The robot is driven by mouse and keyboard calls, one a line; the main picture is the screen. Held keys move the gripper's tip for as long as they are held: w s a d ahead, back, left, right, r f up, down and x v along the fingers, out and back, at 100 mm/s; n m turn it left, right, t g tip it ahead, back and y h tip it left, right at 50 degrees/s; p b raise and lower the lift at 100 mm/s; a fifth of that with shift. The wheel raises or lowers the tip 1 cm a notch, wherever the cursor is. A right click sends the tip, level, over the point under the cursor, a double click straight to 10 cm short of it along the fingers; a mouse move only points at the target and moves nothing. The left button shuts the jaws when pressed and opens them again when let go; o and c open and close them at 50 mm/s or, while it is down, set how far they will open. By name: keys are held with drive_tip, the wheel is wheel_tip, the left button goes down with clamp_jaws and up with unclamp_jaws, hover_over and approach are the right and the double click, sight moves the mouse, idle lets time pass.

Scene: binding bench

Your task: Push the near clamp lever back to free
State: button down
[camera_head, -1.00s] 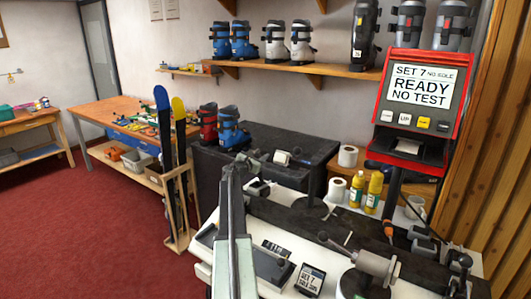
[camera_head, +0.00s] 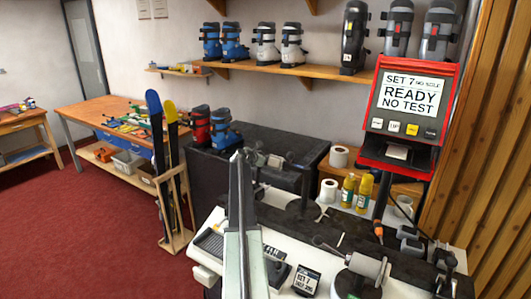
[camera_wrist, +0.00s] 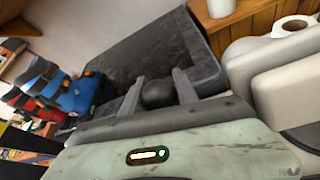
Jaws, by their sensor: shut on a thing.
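In the wrist view, a round black knob (camera_wrist: 158,93) sits between the two fingers of my gripper (camera_wrist: 160,90), which is shut on it. The shaft below the knob is hidden. In the head view, my arm rises through the middle and hides part of the bench; the gripper's fingers are too small to make out there. A thin lever with a dark knob (camera_head: 318,241) sticks out to the left from a grey cylindrical clamp (camera_head: 370,268) at the front right of the bench, clear of my arm. I cannot tell which clamp the held knob belongs to.
A red display unit (camera_head: 410,112) reading "READY NO TEST" stands at the right. Yellow bottles (camera_head: 357,190) and a paper roll (camera_head: 338,157) stand behind the bench. A dark cabinet (camera_head: 215,180) and a ski rack (camera_head: 172,215) are at the left. The red floor is open.

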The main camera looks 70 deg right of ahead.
drive_tip(key=shift+s+d+f, duration=0.1)
drive_tip(key=shift+s+d, duration=0.05)
drive_tip(key=shift+s, duration=0.35)
drive_tip(key=c, duration=0.9)
unclamp_jaws()
drive_tip(key=shift+c, duration=0.2)
drive_tip(key=shift+w, duration=0.15)
drive_tip(key=p+v, duration=0.3)
drive_tip(key=v, duration=0.5)
